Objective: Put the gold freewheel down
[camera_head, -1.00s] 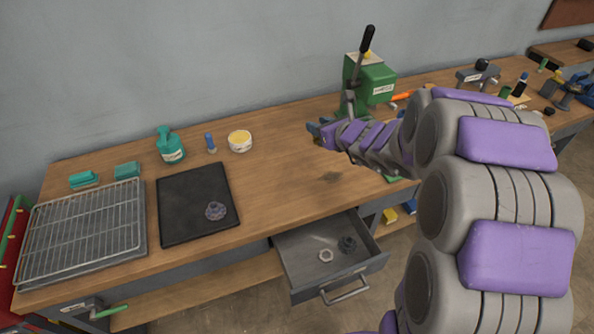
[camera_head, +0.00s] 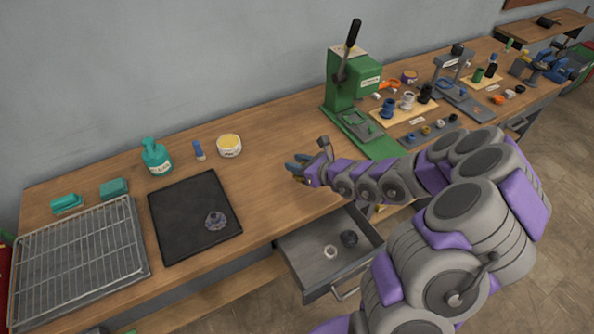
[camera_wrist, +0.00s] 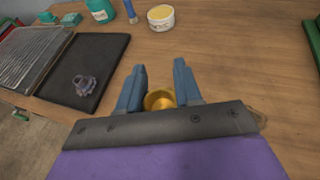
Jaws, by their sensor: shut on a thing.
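The gold freewheel (camera_wrist: 159,100) is a gold ring between the two blue-grey fingers of my gripper (camera_wrist: 160,88) in the wrist view. My gripper is shut on it and holds it over the bare wooden bench top. In the head view my gripper (camera_head: 296,170) is right of the black mat, near the bench's front edge. The freewheel is too small to make out there. How far it is above the bench I cannot tell.
A black mat (camera_head: 190,195) holds a dark toothed part (camera_head: 215,220). A wire rack (camera_head: 75,265) lies to its left. An open drawer (camera_head: 305,250) with two parts sticks out below my arm. A green press (camera_head: 345,90) stands behind to the right. Bare bench (camera_head: 265,180) lies left of my gripper.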

